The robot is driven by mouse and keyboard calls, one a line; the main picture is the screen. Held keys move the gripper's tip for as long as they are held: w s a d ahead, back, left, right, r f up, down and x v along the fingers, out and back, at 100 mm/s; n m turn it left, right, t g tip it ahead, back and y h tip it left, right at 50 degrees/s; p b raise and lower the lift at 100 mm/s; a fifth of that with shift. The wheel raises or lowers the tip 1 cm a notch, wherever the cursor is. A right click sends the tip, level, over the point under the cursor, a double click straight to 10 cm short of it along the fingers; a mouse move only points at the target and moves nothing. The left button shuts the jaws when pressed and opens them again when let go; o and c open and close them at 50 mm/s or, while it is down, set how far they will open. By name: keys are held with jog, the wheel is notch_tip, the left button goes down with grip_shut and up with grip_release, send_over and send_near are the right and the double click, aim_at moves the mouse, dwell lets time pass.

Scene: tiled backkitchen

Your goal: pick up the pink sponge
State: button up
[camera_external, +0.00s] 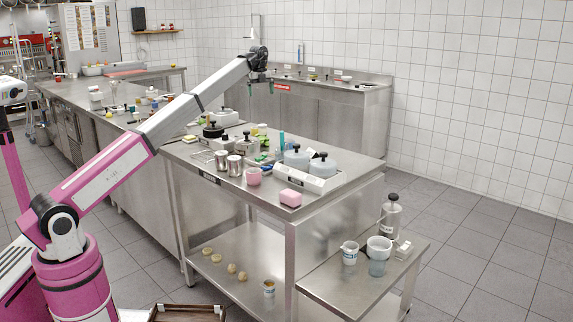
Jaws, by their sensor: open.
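A small pink block, which looks like the pink sponge (290,198), lies near the front corner of the steel worktable (240,204). It sits in front of a white device with two round grey-lidded pots. My gripper (262,85) is high above the far part of the worktable, well above and behind the pink block. It points down, is open, and holds nothing that I can see. The gripper is small and dark in this view.
A pink cup (253,177) and metal canisters (235,165) stand left of the pink block. The white device (322,180) is close behind it. A lower side table (340,285) holds a bottle (391,215) and cups. The table corner beside the block is clear.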

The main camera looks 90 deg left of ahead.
jog(key=w+d+f+m+t+y, duration=0.15)
jog(key=w+d, duration=0.25)
jog(key=d, duration=0.7)
jog(key=w+d+f+m+y, duration=0.1)
jog(key=w+d+m+y, duration=0.15)
jog(key=d, duration=0.95)
jog(key=w+d+f+m+y, duration=0.1)
jog(key=w+d+y, duration=0.25)
jog(key=d, duration=0.75)
jog(key=s+d+r+m+t+y, duration=0.1)
jog(key=s+d+m+t+y, duration=0.25)
jog(key=d, duration=1.35)
jog(key=s+d+r+m+t, duration=0.2)
jog(key=d+m+t, duration=0.3)
jog(key=d, duration=1.2)
jog(key=t, duration=0.1)
send_near(286, 198)
jog(key=w, duration=0.1)
jog(key=shift+n, duration=0.45)
jog(key=x, duration=1.1)
jog(key=shift+a+f, duration=0.15)
jog(key=shift+a, duration=0.35)
jog(key=shift+s, duration=0.1)
jog(key=c, duration=0.9)
